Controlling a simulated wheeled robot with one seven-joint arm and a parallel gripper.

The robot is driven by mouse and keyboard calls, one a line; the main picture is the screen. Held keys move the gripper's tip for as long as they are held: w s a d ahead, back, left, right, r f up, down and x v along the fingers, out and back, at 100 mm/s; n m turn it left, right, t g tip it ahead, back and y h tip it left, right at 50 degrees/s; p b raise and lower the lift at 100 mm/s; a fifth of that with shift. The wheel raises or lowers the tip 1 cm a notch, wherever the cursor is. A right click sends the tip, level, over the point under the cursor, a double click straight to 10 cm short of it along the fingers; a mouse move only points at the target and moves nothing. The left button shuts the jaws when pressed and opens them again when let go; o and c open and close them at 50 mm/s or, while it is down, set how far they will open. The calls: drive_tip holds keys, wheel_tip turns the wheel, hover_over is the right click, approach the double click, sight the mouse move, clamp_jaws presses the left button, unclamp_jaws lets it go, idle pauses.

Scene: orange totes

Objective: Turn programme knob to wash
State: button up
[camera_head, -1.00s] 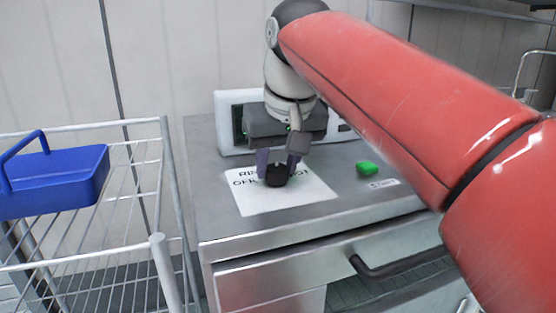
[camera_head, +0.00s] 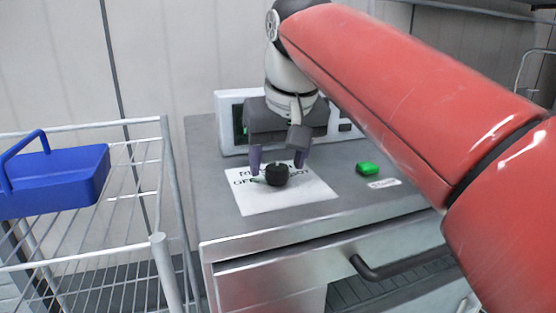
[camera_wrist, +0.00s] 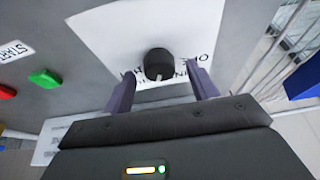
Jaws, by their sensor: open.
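The programme knob (camera_head: 277,175) is a round black knob on a white printed label sheet (camera_head: 310,194) on top of the steel machine. In the wrist view the knob (camera_wrist: 158,64) shows a pale pointer mark on its side towards my gripper. My gripper (camera_head: 279,162) is open above and behind the knob. In the wrist view my gripper's purple fingers (camera_wrist: 160,88) stand apart on either side of the knob's near edge, with nothing between them touching it. The label's words are partly hidden by the knob and fingers.
A green button (camera_head: 367,168) sits right of the label, beside a START tag (camera_head: 384,183). A red button (camera_wrist: 6,92) shows in the wrist view. A white panel box (camera_head: 229,101) stands behind. A blue caddy (camera_head: 60,180) rests on the wire rack (camera_head: 140,122) at left.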

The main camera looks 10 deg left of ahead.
sight(284, 193)
drive_tip(key=v, duration=0.7)
